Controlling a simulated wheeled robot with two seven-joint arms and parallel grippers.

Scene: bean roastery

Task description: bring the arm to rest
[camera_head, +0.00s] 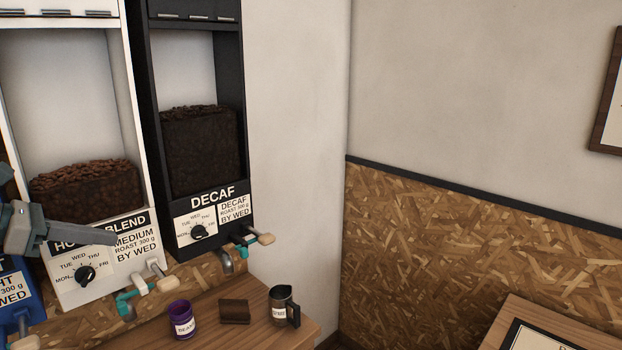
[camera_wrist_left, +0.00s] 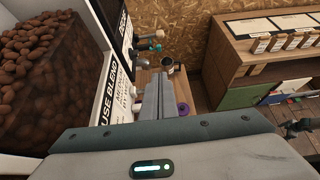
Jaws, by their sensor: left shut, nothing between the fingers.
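My left gripper (camera_head: 112,238) comes in from the left edge in the head view, in front of the white house blend dispenser (camera_head: 122,100). Its grey fingers are together and empty. In the left wrist view the shut fingers (camera_wrist_left: 158,82) point away over the wooden counter. The fingers cover part of the dispenser's label in the head view.
The black decaf dispenser (camera_head: 190,172) stands to the right. A wooden cabinet (camera_wrist_left: 262,52) shows at right in the wrist view.

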